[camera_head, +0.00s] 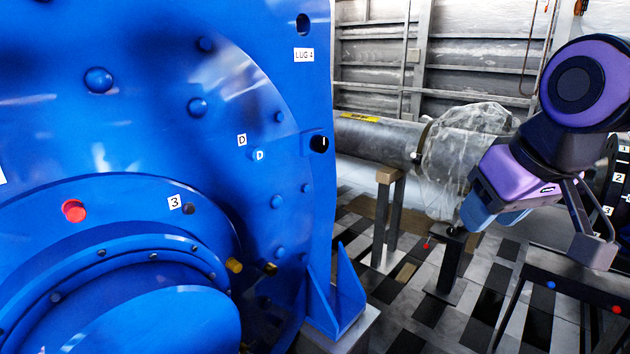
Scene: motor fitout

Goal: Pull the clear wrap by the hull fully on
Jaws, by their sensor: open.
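The clear wrap (450,155) is a crinkled, see-through sheet around the right part of the long grey pipe (375,140), beside the hull wall. It bunches over the top of the pipe and hangs below it on the left. Its right part is hidden behind my arm. My gripper (525,214) is at the right, in front of the wrap in the picture, with its jaws open. I see nothing held in it. I cannot tell whether it touches the wrap.
A large blue motor housing (140,130) fills the left half, with bolts and a red knob (74,211). Stands (388,225) hold the pipe above a checkered floor. A dark table (570,275) is at the lower right. The ribbed hull wall (465,50) stands behind.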

